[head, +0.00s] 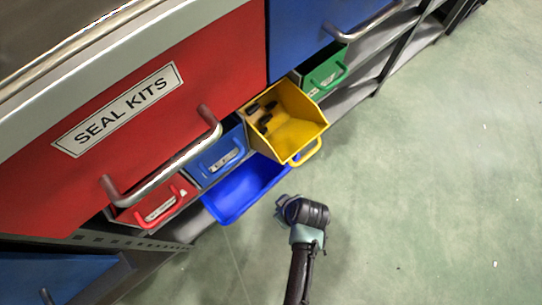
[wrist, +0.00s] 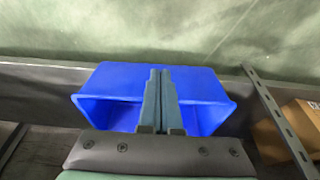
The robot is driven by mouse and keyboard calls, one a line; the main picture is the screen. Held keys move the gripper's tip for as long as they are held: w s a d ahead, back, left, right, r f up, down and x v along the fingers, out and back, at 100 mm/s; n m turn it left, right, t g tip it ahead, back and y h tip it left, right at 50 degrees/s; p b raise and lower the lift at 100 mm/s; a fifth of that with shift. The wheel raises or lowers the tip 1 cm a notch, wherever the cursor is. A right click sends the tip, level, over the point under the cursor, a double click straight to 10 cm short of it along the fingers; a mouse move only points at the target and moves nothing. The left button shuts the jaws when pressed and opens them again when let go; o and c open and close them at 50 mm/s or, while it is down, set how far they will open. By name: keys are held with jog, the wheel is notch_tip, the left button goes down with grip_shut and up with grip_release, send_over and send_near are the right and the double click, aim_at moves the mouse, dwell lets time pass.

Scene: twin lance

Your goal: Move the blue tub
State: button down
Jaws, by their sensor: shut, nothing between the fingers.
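The bright blue tub (head: 232,204) sits low in the head view, below the yellow bin and at the front of the shelf. My gripper (head: 281,207) is just to the right of the tub, with a small gap between them in the picture. In the wrist view the tub (wrist: 205,88) lies behind my gripper (wrist: 160,72), whose two fingers are together and hold nothing. The fingers hide the middle of the tub. I cannot tell whether they touch it.
A yellow bin (head: 296,137) with dark parts juts out above the tub. A blue labelled bin (head: 207,161), a red bin (head: 164,208) and a green bin (head: 325,72) stand nearby. A red drawer (head: 190,60) overhangs. A cardboard box (wrist: 300,125) shows at right. The green floor is clear.

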jog(key=w+a+f+b, duration=0.4)
jog(key=w+f+b, duration=0.1)
jog(key=f+b, duration=0.3)
jog(key=shift+w+f+b, duration=0.15)
jog(key=shift+f+b, duration=0.25)
jog(key=shift+f, duration=0.1)
jog(key=shift+a, duration=0.1)
jog(key=b, duration=0.1)
send_over(247, 179)
jog(key=shift+a, duration=0.15)
